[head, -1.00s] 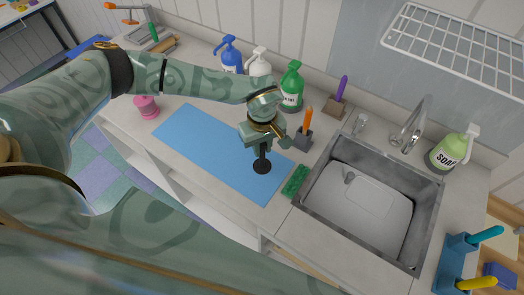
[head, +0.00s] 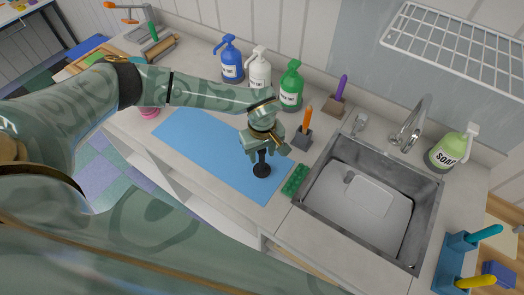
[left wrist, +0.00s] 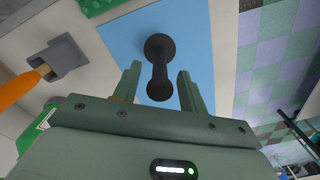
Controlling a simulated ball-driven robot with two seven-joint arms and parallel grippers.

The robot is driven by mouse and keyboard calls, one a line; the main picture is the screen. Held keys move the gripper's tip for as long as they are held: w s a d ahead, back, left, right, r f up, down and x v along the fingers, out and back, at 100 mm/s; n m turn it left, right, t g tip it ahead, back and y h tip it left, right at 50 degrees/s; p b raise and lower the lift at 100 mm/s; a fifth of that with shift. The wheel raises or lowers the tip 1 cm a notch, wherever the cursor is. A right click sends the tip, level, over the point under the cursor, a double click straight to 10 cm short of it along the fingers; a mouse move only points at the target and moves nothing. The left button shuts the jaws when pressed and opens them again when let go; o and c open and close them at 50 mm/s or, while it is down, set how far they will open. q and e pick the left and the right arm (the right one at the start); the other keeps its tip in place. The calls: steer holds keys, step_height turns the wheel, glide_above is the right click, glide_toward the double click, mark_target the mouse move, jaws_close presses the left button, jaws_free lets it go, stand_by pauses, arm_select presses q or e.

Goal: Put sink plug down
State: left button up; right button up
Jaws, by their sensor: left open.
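The black sink plug (head: 262,170) stands upright on the right part of the blue mat (head: 205,145), its round base down and its knob up. My left gripper (head: 262,150) is just above it, with its fingers open on either side of the knob. In the left wrist view the plug (left wrist: 159,70) lies between the two spread fingers (left wrist: 157,85), with gaps visible on both sides. My right gripper is not in view.
A green sponge (head: 295,180) lies between the mat and the metal sink (head: 311,211). Pump bottles, including a green one (head: 291,88), and an orange-handled tool in a grey holder (head: 302,139) stand behind. The mat's left part is clear.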

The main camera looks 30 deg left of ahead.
arm_select(q)
step_height(320, 180, up, 11)
steer(key=shift+r, duration=0.65)
